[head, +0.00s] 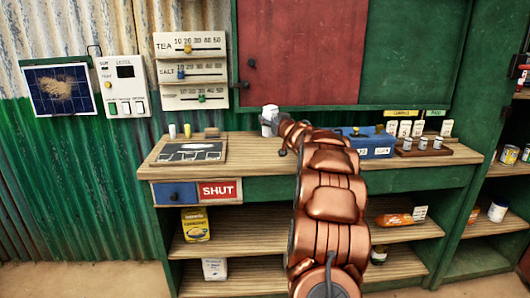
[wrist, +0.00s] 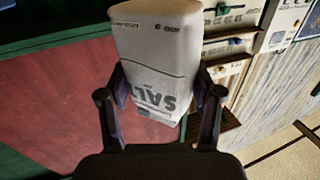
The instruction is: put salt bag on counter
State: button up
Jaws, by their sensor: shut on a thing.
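The salt bag (wrist: 155,55) is white with dark "SALT" lettering, upside down in the wrist view. My gripper (wrist: 160,88) is shut on it, one finger on each side. In the head view the bag (head: 268,114) shows as a small white shape at the far end of my arm, over the back of the wooden counter (head: 245,150). My arm hides most of my gripper there. I cannot tell whether the bag touches the counter.
A dark board (head: 190,151) lies on the counter's left, a blue box (head: 371,143) and a weight rack (head: 425,150) on its right. A red panel (head: 300,55) and slider boards (head: 190,70) are behind. Shelves below hold a yellow packet (head: 195,224) and a white packet (head: 214,268).

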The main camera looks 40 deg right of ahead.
notch_tip(320, 180, down, 9)
jog(key=b, duration=0.3)
jog(key=shift+w, duration=0.1)
jog(key=shift+r, duration=0.1)
jog(key=o, duration=1.5)
jog(key=shift+s+a, duration=0.1)
jog(key=shift+s, duration=0.4)
jog(key=v, duration=1.1)
jog(key=shift+a, duration=0.15)
